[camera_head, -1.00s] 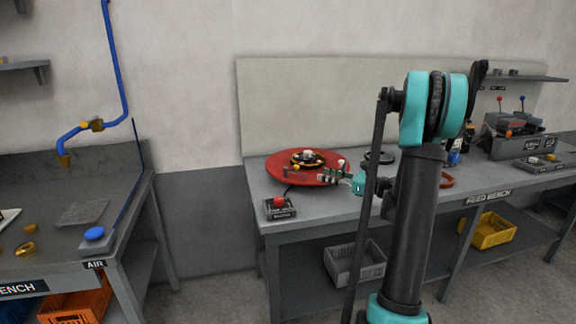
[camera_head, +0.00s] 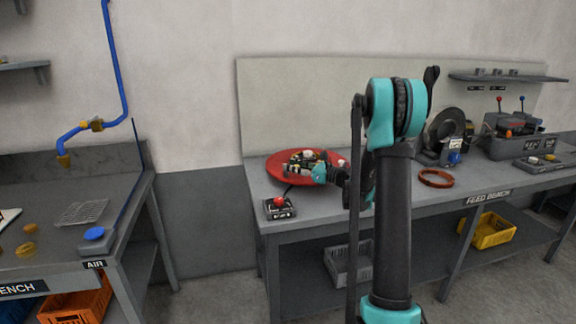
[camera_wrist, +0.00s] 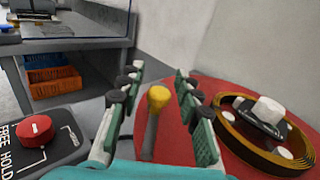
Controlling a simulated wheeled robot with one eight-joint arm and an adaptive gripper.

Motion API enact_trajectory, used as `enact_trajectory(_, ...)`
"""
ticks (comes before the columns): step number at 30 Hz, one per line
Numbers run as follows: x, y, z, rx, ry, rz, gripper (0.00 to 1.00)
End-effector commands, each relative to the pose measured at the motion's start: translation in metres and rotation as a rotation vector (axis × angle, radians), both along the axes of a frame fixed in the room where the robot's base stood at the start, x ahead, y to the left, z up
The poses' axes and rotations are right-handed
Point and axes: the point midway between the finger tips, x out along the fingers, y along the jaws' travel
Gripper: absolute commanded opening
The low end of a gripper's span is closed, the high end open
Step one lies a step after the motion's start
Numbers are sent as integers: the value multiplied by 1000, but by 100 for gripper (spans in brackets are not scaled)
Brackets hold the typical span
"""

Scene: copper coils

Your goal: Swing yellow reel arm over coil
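A yellow knob (camera_wrist: 157,97) on a thin grey post stands between the fingers of my gripper in the wrist view. My gripper (camera_wrist: 159,76) is open, with a gap on each side of the knob. It also shows in the head view (camera_head: 298,170), low over the red disc (camera_head: 330,156). The copper coil (camera_wrist: 228,135) lies on the disc to the right of my right finger in the wrist view. A dark centre piece with a white knob (camera_wrist: 268,109) sits inside it. In the head view my gripper partly hides the coil.
A box with a red button (camera_wrist: 36,130) is at the left of the disc; it also shows in the head view (camera_head: 280,205). An orange ring (camera_head: 436,178) and a dark wheel machine (camera_head: 447,128) stand farther right on the bench. A wall is behind.

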Motion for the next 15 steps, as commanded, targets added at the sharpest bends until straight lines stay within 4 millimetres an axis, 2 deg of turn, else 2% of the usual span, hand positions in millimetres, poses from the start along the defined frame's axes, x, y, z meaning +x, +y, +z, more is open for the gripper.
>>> enact_trajectory(6,11,17,0,0,0,0,34)
enact_trajectory(15,13,19,0,0,0,-1,34)
